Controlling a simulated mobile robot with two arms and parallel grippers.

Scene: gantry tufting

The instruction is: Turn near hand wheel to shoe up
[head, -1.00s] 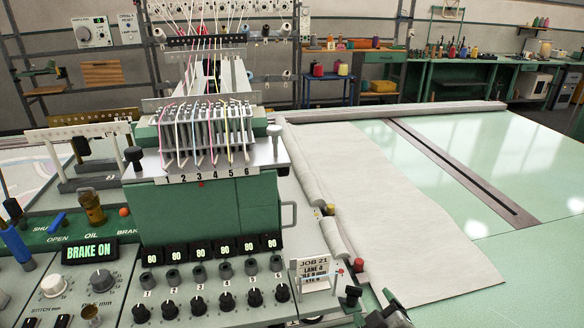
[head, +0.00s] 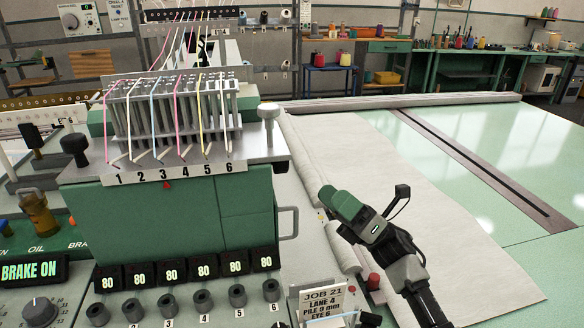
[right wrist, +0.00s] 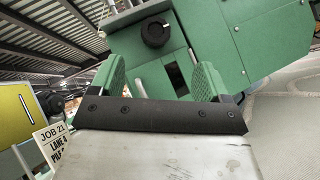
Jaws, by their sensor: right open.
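The green tufting head (head: 180,235) carries numbered needles. A black knob (head: 75,145) stands at its left end and a pale grey knob (head: 268,112) at its right end. I cannot tell whether either is the near hand wheel. My right gripper (head: 335,202) is over the pale cloth, right of the head and apart from it. In the right wrist view, its green fingers (right wrist: 160,78) are open and empty. A round black knob (right wrist: 155,32) on a green housing shows beyond and above them. The shoe cannot be made out. My left gripper is out of view.
The JOB 21 card (head: 322,302) stands in front, left of my right arm. A red knob (head: 373,282) sits close beside that arm. The BRAKE ON display (head: 34,272) is at left. The green table (head: 530,150) at right has free room.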

